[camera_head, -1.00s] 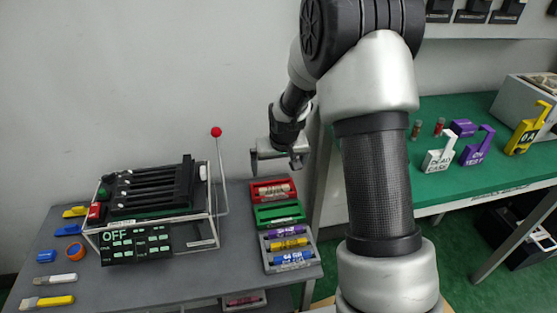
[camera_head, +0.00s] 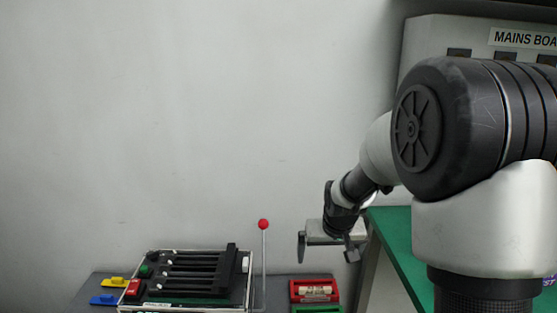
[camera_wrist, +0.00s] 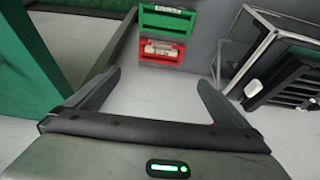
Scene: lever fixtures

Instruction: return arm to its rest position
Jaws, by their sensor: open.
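My gripper (camera_head: 328,250) hangs from the bent arm in the head view, right of the red-knobbed lever (camera_head: 264,250) and above the grey table. Its two fingers are apart with nothing between them. The fixture also shows at the right of the wrist view (camera_wrist: 285,75).
A red tray (camera_head: 298,292) with a fuse-like cylinder is on the grey table below the gripper; it also shows in the wrist view (camera_wrist: 146,56), beside a green tray (camera_wrist: 168,30). A green bench (camera_head: 400,245) and a grey board labelled MAINS (camera_head: 440,40) stand at right. The wall area left is clear.

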